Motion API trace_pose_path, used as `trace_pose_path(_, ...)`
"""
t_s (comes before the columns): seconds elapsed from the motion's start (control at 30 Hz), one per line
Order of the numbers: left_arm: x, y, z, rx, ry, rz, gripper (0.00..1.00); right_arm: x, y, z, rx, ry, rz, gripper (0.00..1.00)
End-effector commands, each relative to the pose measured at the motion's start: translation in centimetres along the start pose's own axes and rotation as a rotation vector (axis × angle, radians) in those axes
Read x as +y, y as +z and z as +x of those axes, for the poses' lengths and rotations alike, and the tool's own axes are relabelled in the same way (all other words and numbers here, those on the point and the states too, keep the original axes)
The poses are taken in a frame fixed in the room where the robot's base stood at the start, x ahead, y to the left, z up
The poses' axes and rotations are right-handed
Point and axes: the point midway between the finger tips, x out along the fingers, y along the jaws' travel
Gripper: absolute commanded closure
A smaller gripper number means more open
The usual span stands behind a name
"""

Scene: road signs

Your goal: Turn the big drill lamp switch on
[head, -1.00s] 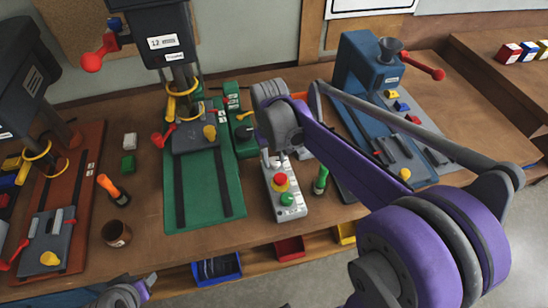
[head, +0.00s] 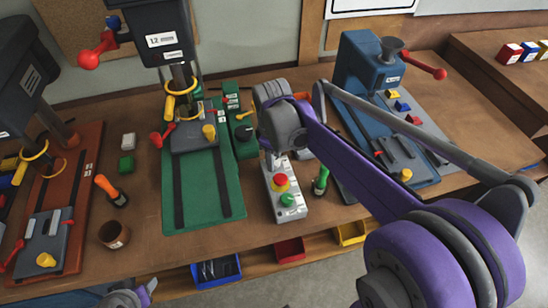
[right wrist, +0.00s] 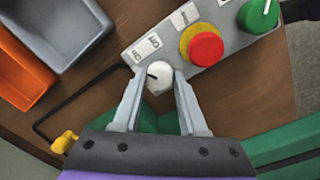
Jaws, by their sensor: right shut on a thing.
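A light grey control box (head: 289,203) stands on the bench, with a red button on a yellow ring (head: 281,182) and a green knob (head: 287,200). In the right wrist view, a small white switch knob with a dark mark (right wrist: 159,80) sits at the box's end beside white labels. My right gripper (right wrist: 159,72) is shut on this knob from both sides. In the head view its fingers and the knob are mostly hidden by my wrist. The drill with the green base (head: 203,192) stands left of the box. My left gripper (head: 135,296) shows only partly at the bottom edge.
A green-handled screwdriver (head: 321,180) lies close to the box's right side. A blue machine (head: 368,70) stands farther right. Another drill with a red-brown base (head: 87,160), an orange-handled tool (head: 107,187) and a brown cup (head: 114,235) are to the left.

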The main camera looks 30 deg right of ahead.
Motion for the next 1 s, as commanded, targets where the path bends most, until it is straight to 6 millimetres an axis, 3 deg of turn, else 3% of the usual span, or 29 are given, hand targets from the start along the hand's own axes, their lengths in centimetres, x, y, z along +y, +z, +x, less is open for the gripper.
trace_pose_path(0.6,0.00,0.03,0.02,0.000,0.000,0.000,0.50,0.06,0.00,-0.06,0.002,0.002,-0.041,1.00)
trace_pose_path(0.63,0.00,0.03,0.02,0.000,0.000,0.000,0.50,0.06,0.00,-0.06,0.002,0.002,-0.041,0.53)
trace_pose_path(0.7,0.00,0.03,0.02,0.000,0.000,0.000,0.50,0.05,0.00,-0.06,0.002,0.001,-0.040,0.40)
trace_pose_path(0.77,0.00,0.03,0.03,0.000,0.000,0.000,0.50,0.04,0.00,-0.05,0.002,0.001,-0.040,0.29)
trace_pose_path(1.0,0.00,0.03,0.03,0.000,0.000,0.000,0.50,0.02,0.00,-0.02,0.002,0.001,-0.040,0.28)
